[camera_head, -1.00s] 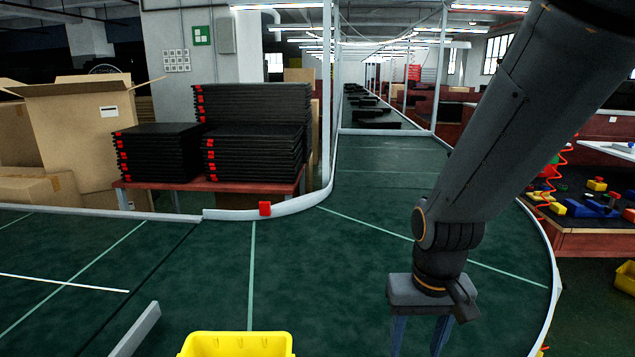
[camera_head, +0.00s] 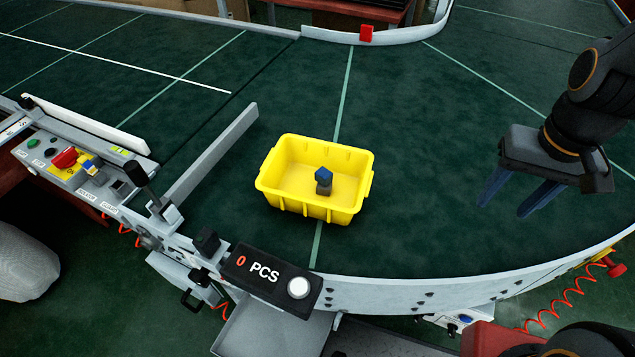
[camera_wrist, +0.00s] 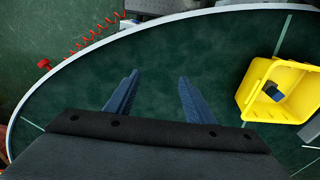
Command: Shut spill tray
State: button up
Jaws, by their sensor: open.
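A grey metal tray (camera_head: 272,330), which looks like the spill tray, sticks out below the conveyor's front edge, under the counter box, in the head view. Its lower part is cut off by the picture's bottom edge. My gripper (camera_head: 505,207) is at the right of the head view, above the green belt, with its two blue fingers apart and nothing between them. It is well to the right of the tray and apart from it. In the wrist view the open fingers (camera_wrist: 158,77) point toward the conveyor's curved rim.
A yellow bin (camera_head: 313,205) with a small dark blue part (camera_head: 323,181) inside stands on the belt. A counter box (camera_head: 272,277) reading 0 PCS, a lever (camera_head: 142,177) and a grey guide bar (camera_head: 212,153) are nearby. A red coiled hose (camera_head: 565,305) hangs at the lower right.

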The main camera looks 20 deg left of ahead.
aim_at(254, 328)
jog(key=u, duration=0.05)
jog(key=k, duration=0.15)
jog(key=u, duration=2.4)
jog(key=k, duration=0.25)
jog(key=u, duration=0.9)
